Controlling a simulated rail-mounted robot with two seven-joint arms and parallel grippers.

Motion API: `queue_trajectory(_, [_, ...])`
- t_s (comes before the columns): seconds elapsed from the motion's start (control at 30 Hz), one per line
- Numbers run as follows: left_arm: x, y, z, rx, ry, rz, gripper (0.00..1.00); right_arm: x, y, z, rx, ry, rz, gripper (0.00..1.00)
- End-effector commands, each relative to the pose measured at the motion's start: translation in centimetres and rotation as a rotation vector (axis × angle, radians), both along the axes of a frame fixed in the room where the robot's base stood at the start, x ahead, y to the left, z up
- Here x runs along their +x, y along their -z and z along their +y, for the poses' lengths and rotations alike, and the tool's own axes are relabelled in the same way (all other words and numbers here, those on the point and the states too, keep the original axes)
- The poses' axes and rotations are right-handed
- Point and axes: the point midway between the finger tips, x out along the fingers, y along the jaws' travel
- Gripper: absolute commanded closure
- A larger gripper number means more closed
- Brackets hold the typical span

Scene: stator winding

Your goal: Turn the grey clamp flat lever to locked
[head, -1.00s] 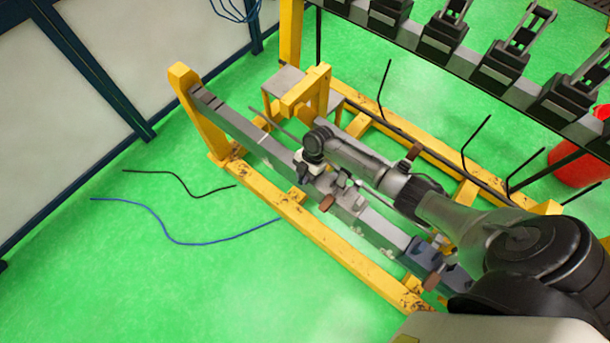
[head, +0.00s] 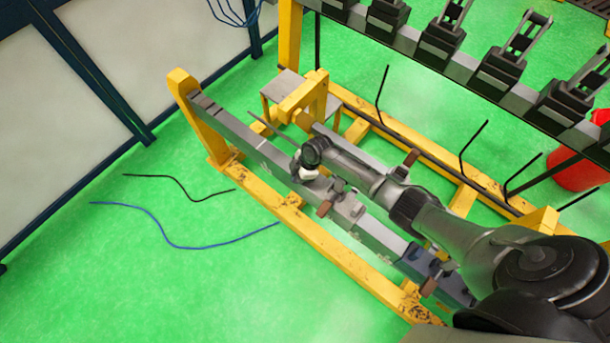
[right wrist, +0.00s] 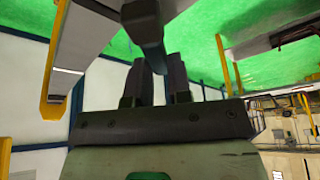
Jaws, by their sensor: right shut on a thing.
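My right gripper (head: 304,176) is low over the long grey beam (head: 240,134), left of the beam's middle. Its fingers are hard to make out in the head view. In the right wrist view, the two dark fingers (right wrist: 156,68) of my right gripper stand on either side of a dark grey bar (right wrist: 150,30) and are shut on it. The bar looks like the clamp's flat lever; its far end and pivot are hidden. Clamp parts with brown handles (head: 324,208) sit on the beam just right of the gripper. My left gripper is not in view.
A yellow frame (head: 335,254) surrounds the beam. A brown-handled part (head: 428,286) sits farther right. A dark rail with black fixtures (head: 497,70) runs across the top right, near a red bin (head: 575,170). Black and blue cables (head: 172,234) lie on open green floor at left.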

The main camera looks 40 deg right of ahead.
Motion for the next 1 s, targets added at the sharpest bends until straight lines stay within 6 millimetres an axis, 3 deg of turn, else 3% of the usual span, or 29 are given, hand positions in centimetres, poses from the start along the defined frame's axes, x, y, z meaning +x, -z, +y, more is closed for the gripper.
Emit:
queue_trajectory(0.5, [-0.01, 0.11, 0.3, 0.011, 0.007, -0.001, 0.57, 0.34, -0.02, 0.49, 0.002, 0.01, -0.001, 1.0])
queue_trajectory(0.53, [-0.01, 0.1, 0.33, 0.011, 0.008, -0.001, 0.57, 0.34, -0.02, 0.49, 0.002, 0.01, -0.001, 0.78])
queue_trajectory(0.7, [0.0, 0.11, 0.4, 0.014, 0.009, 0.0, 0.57, 0.34, -0.01, 0.48, 0.001, 0.009, -0.001, 0.62])
queue_trajectory(0.8, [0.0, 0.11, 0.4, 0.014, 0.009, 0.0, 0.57, 0.34, -0.01, 0.47, 0.001, 0.009, -0.001, 0.55])
queue_trajectory(1.0, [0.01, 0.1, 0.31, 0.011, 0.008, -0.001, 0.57, 0.33, -0.05, 0.43, 0.0, 0.009, -0.001, 0.55])
